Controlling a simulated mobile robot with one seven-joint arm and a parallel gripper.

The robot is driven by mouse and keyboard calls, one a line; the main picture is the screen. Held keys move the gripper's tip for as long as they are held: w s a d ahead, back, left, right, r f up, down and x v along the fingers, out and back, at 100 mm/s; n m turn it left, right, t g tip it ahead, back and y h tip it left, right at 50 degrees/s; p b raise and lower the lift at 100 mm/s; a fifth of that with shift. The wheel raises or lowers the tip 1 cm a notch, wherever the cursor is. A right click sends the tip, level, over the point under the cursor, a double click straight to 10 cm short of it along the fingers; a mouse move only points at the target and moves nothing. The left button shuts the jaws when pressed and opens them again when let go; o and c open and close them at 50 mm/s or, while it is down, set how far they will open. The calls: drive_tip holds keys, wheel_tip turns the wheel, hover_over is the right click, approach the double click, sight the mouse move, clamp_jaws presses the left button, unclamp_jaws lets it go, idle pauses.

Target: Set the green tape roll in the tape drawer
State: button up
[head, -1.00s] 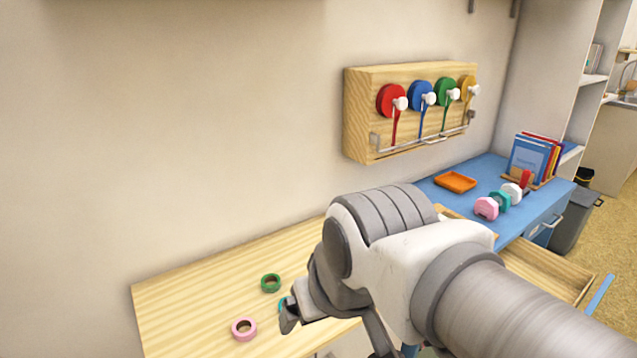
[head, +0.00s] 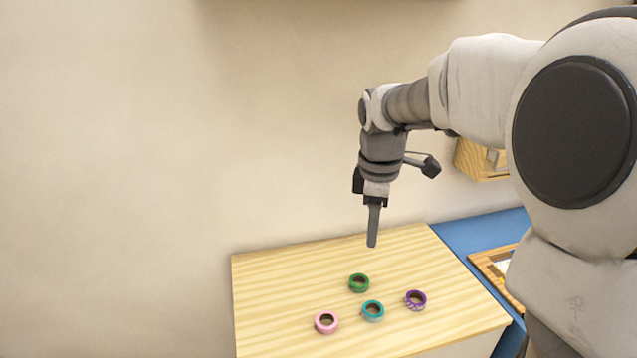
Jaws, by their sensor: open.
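The green tape roll (head: 359,283) lies flat on the light wooden table, at the back of a small group of rolls. My gripper (head: 372,240) points down above the table, a little above and behind the green roll in the picture, and touches nothing. It is seen edge-on, so its fingers overlap; it is open and holds nothing. The tape drawer cannot be made out for certain in this view; my arm covers much of the right side.
A teal roll (head: 373,311), a pink roll (head: 326,322) and a purple roll (head: 415,300) lie close to the green one on the wooden table (head: 275,290). A blue surface (head: 480,228) with a wooden frame-like item (head: 490,262) adjoins at right. The table's left side is clear.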

drive_tip(key=w+f+n+g, duration=0.1)
drive_tip(key=w+f+n, duration=0.3)
drive_tip(key=w+f, duration=0.15)
drive_tip(key=n+b, duration=0.1)
drive_tip(key=b, duration=0.1)
hover_over(362, 287)
drive_tip(key=f, duration=1.2)
drive_tip(key=shift+s+a, duration=0.15)
drive_tip(key=shift+a, duration=0.1)
drive_tip(key=shift+w+d+f+b, duration=0.1)
drive_tip(key=shift+f+b, duration=0.2)
drive_tip(key=shift+f, duration=1.1)
drive_tip(key=shift+w+d+f+b, duration=0.1)
drive_tip(key=shift+f+b, duration=0.15)
drive_tip(key=shift+f, duration=1.15)
drive_tip(key=shift+r, duration=0.1)
clamp_jaws()
